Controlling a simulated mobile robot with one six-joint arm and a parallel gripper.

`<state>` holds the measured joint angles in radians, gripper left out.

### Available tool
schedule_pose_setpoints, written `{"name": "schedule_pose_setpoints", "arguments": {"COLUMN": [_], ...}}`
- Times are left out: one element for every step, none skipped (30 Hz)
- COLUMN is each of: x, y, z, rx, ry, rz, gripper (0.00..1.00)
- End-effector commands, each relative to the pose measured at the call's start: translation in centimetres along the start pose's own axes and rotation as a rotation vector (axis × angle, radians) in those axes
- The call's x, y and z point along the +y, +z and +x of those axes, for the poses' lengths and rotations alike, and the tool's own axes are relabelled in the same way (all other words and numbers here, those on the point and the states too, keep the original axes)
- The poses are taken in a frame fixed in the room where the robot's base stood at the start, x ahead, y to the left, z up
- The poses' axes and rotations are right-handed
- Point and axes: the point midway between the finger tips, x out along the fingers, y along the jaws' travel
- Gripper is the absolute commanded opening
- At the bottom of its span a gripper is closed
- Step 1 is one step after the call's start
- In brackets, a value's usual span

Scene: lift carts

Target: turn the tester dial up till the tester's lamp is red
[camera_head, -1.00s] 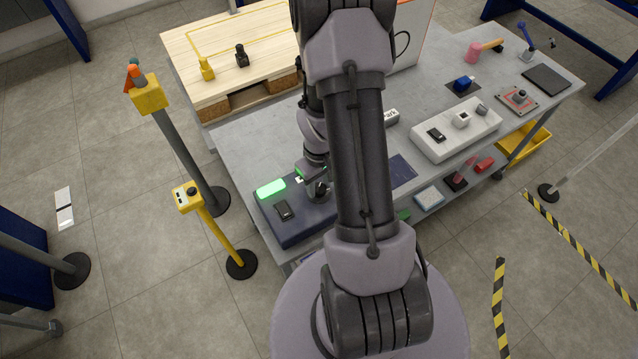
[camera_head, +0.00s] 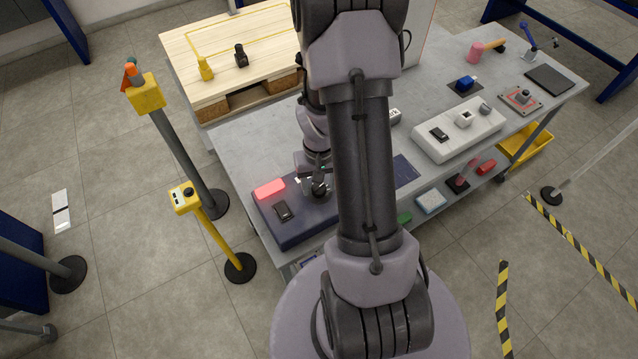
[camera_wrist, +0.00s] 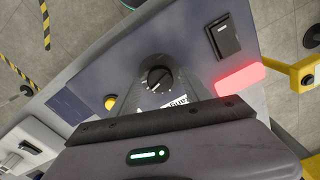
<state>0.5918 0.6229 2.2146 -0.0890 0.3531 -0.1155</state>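The tester is a dark blue box (camera_head: 290,228) on the near left of the grey bench. Its lamp (camera_head: 270,189) glows red; the red lamp also shows in the wrist view (camera_wrist: 240,77). The tester dial (camera_wrist: 157,74) is a round black knob with pale tick marks around it, clear in the wrist view. My gripper (camera_head: 318,188) is down at the dial in the head view. Its dark body fills the lower part of the wrist view. I cannot make out whether the fingers grip the dial or stand apart from it.
A black rocker switch (camera_wrist: 222,36) sits beside the lamp, and a yellow button (camera_wrist: 110,102) is on the other side of the dial. A white box (camera_head: 458,132) stands farther right on the bench. A yellow post (camera_head: 212,226) stands left of the bench.

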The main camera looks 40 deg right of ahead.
Motion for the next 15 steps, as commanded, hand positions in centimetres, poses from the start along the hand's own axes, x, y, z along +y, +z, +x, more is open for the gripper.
{"name": "schedule_pose_setpoints", "arguments": {"x": [0.0, 0.0, 0.0, 0.0, 0.0, 0.0, 0.0, 0.0, 0.0, 0.0, 0.0, 0.0, 0.0, 0.0, 0.0], "y": [0.0, 0.0, 0.0, 0.0, 0.0, 0.0, 0.0, 0.0, -0.1, -0.1, -0.1, -0.1, -0.1, -0.1, -0.1], "z": [0.0, 0.0, 0.0, 0.0, 0.0, 0.0, 0.0, 0.0, -0.2, -0.4, -0.8, -1.4, -2.1, -2.9, -4.2], "rx": [0.000, 0.000, 0.001, 0.001, 0.001, 0.001, 0.001, 0.001, 0.001, 0.002, 0.003, 0.004, 0.004, 0.005, 0.005], "ry": [0.000, 0.000, 0.000, 0.000, 0.000, 0.000, 0.000, 0.000, 0.000, 0.000, 0.000, 0.000, 0.000, 0.000, 0.000], "rz": [0.000, 0.000, -0.001, -0.001, -0.001, -0.001, -0.001, -0.001, -0.001, -0.001, -0.001, -0.002, -0.002, -0.002, -0.001], "gripper": [0.57, 0.57, 0.57, 0.57, 0.57, 0.57, 0.57, 0.57, 0.57, 0.57, 0.57, 0.57, 0.57, 0.57, 0.57]}}
